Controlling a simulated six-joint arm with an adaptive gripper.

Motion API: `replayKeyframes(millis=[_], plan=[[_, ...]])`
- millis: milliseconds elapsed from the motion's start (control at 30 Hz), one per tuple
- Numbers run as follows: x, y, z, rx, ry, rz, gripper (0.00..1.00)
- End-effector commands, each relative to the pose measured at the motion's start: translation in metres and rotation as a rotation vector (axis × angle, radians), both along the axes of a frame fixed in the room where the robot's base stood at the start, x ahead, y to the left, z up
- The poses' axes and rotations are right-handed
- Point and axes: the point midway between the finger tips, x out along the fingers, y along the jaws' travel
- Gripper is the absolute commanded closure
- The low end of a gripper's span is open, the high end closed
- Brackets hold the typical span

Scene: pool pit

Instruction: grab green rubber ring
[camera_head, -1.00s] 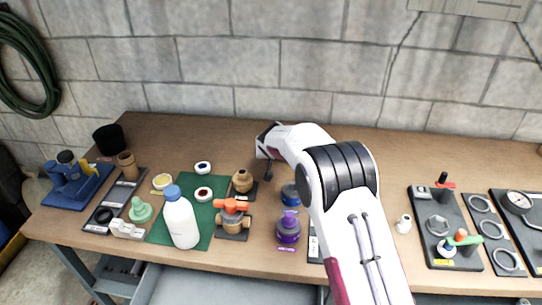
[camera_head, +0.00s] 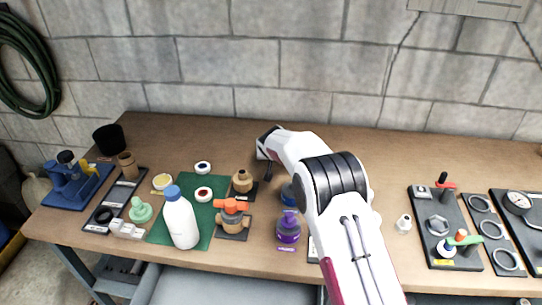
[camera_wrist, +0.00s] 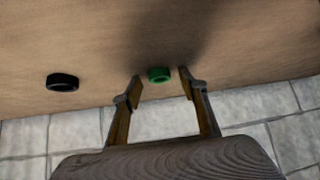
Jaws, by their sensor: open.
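A small green rubber ring (camera_wrist: 159,75) lies on the wooden bench in the wrist view. My gripper (camera_wrist: 160,80) is open, with one finger on each side of the ring in the picture. I cannot tell from this view how far the fingertips are from it, and no contact shows. In the head view my gripper (camera_head: 268,165) reaches down at the back of the bench. The green ring is not visible in the head view, where my arm blocks part of the bench.
A black ring (camera_wrist: 62,82) lies left of the green ring in the wrist view. The stone wall (camera_head: 230,70) stands close behind. A blue container (camera_head: 289,194), a purple bottle (camera_head: 288,228) and a brown fitting (camera_head: 242,181) stand nearby. The bench behind them is mostly clear.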

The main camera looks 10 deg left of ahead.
Motion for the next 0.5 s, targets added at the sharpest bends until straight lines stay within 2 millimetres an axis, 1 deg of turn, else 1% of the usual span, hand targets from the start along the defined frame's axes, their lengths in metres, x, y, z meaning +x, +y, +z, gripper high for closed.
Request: replayKeyframes(millis=[33, 100, 167, 500], plan=[[0.0, 0.0, 0.0001, 0.0, 0.0, 0.0, 0.57], [-0.0001, 0.0001, 0.0001, 0.0, 0.0, 0.0, 0.74], [0.0, 0.0001, 0.0001, 0.0, 0.0, 0.0, 0.86], [0.0, 0.0001, 0.0004, 0.0, 0.0, 0.0, 0.86]])
